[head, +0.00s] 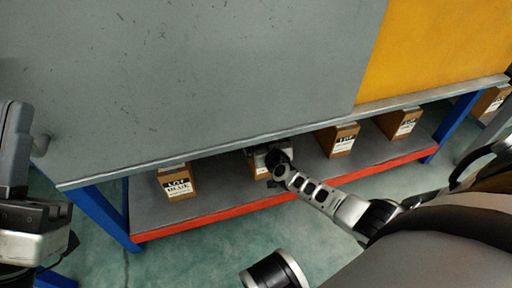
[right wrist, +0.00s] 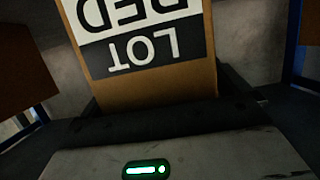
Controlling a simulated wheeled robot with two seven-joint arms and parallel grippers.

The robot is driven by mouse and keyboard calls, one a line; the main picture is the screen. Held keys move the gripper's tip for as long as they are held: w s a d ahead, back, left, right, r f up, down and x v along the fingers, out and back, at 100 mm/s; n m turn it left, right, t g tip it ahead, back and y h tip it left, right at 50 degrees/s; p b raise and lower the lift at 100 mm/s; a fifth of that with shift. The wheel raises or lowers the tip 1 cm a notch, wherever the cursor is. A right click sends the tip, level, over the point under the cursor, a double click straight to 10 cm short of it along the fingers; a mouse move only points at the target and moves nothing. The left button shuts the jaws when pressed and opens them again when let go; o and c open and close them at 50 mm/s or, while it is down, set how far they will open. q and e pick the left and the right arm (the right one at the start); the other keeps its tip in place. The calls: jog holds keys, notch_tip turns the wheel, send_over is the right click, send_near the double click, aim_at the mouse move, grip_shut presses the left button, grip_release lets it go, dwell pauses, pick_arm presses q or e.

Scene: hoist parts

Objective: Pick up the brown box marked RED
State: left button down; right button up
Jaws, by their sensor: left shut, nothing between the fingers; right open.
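The brown box marked LOT RED (right wrist: 203,77) fills the upper middle of the right wrist view, its label upside down there. In the head view the brown box (head: 251,160) stands on the lower shelf, mostly hidden by my right gripper (head: 266,159). In the right wrist view my right gripper (right wrist: 165,108) is open, with its dark fingers at either side of the box's near end; I cannot tell whether they touch it. My left gripper (head: 18,165) is shut and empty at the left edge of the head view, away from the shelf.
The boxes stand on a grey lower shelf with a red front edge (head: 215,217), under a large grey worktop (head: 190,80). A box marked BLUE (head: 178,183) is to the left. Other brown boxes (head: 338,140) (head: 398,122) stand to the right. Blue legs (head: 105,215) bound the shelf.

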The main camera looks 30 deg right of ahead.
jog(key=shift+w+d+f, duration=0.1)
jog(key=shift+w+f, duration=0.05)
jog(key=shift+w, duration=0.25)
jog(key=shift+s, duration=0.1)
jog(key=c, duration=1.6)
jog(key=shift+r, duration=0.3)
jog(key=c, duration=0.4)
jog(key=shift+o, duration=0.2)
